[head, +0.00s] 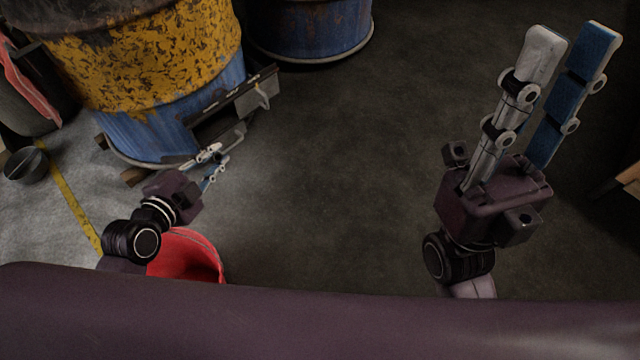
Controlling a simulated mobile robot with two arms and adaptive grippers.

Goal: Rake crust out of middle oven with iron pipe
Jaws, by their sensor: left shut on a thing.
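The barrel oven (150,60), yellow over blue with flaking paint, stands at the upper left. Low on its right side is a dark opening (214,124) with a metal door or flap (240,97) and a small handle beside it. My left gripper (224,153) is just in front of this opening. It is shut on a thin grey bar (236,133) that reaches toward the opening. I cannot tell for sure that this is the iron pipe. No crust can be made out; the oven's inside is dark. My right gripper (573,38) is open and empty, over bare floor at the right.
A red bucket (205,250) stands below my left wrist, partly hidden. Another blue barrel (310,30) stands at the top middle. A dark bowl (25,163) and a yellow floor line (75,205) are at the left. The middle floor is clear. A wooden edge (630,180) shows at far right.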

